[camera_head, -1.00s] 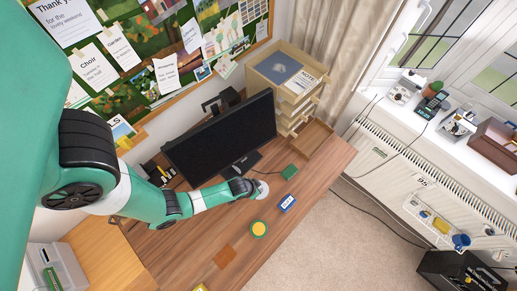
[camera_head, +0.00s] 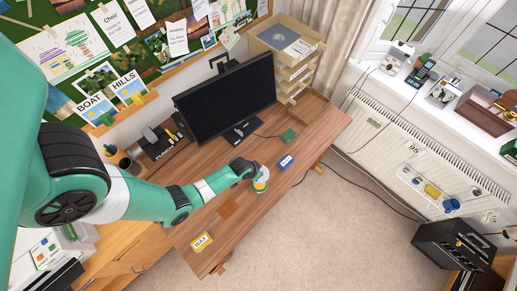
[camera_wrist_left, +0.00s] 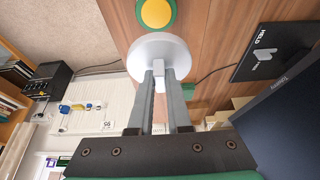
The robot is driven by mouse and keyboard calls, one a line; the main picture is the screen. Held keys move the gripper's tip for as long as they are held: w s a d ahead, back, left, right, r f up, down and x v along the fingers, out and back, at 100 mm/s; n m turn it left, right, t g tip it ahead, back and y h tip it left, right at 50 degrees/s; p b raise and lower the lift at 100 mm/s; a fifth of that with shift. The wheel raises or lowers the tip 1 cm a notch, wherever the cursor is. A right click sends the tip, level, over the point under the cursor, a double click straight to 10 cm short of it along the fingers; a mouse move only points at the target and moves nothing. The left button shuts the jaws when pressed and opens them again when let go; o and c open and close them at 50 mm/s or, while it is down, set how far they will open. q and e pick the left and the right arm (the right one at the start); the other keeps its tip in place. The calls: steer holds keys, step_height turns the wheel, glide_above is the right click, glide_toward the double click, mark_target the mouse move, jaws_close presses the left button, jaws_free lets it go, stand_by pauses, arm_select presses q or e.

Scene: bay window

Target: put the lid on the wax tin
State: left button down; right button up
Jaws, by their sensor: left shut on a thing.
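The wax tin (camera_head: 261,187) is a round green tin with a yellow top, on the wooden desk. It also shows at the top edge of the left wrist view (camera_wrist_left: 156,12), partly cut off. My left gripper (camera_wrist_left: 159,72) is shut on the lid (camera_wrist_left: 153,47), a pale grey disc with a small knob between the fingers. In the head view my left gripper (camera_head: 253,171) is right beside the tin, and the lid overlaps the tin's far side. In the wrist view the lid sits just short of the tin; its height above the desk is unclear.
A blue box (camera_head: 286,161) and a green block (camera_head: 289,134) lie to the right of the tin. A monitor (camera_head: 225,98) stands behind. An orange-brown square (camera_head: 229,209) and a yellow label (camera_head: 202,242) lie nearer the front. Bare desk lies between them.

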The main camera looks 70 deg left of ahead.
arm_select(q)
steer(key=shift+d+f+b, duration=0.1)
steer(key=shift+f+b, duration=5.9)
steer(key=shift+f, duration=0.45)
steer(key=shift+f+b, duration=0.45)
steer(key=shift+f, duration=0.15)
steer(key=c, duration=0.8)
jaws_free()
steer(key=shift+r, duration=0.15)
steer(key=p+v, duration=0.6)
steer(key=p, duration=0.1)
steer(key=shift+s+d+r+p, duration=0.1)
steer(key=shift+s+r+p, duration=0.15)
steer(key=shift+r+p, duration=0.1)
